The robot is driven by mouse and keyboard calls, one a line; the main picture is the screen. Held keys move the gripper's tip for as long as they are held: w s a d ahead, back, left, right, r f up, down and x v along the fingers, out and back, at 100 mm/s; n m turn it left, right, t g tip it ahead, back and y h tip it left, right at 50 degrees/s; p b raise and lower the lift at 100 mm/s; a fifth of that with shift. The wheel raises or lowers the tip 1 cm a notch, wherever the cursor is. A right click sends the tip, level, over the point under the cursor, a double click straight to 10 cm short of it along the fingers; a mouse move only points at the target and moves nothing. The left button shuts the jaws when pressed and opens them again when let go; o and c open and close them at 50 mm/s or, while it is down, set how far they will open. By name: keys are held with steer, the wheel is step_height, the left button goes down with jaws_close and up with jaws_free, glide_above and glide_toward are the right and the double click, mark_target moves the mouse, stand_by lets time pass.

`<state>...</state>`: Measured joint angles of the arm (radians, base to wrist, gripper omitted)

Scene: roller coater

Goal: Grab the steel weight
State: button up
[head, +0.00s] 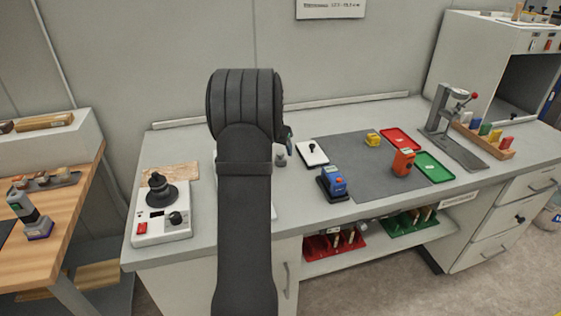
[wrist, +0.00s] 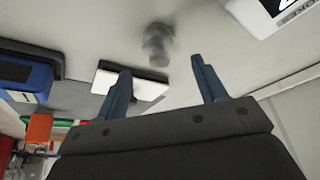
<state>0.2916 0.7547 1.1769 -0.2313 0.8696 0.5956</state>
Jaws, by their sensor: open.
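The steel weight, a small grey knobbed piece, stands on the bench just right of my arm in the head view (head: 281,158). In the wrist view the steel weight (wrist: 157,44) is blurred and sits beyond my fingertips, between them and slightly left of centre. My gripper (wrist: 165,80) is open and empty, with its two blue-grey fingers apart. In the head view my arm hides most of the gripper; only a bit of a finger (head: 289,137) shows near the weight. The gripper does not touch the weight.
A white plate with a black knob (head: 312,153) lies close to the right of the weight. A blue device (head: 333,183) and an orange device (head: 403,162) stand on or beside the grey mat (head: 365,180). A white machine (head: 162,212) stands at the left.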

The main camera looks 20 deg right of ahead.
steer(key=x, duration=0.4)
steer(key=shift+f, duration=0.2)
steer(key=c, duration=1.3)
steer(key=shift+r, duration=0.1)
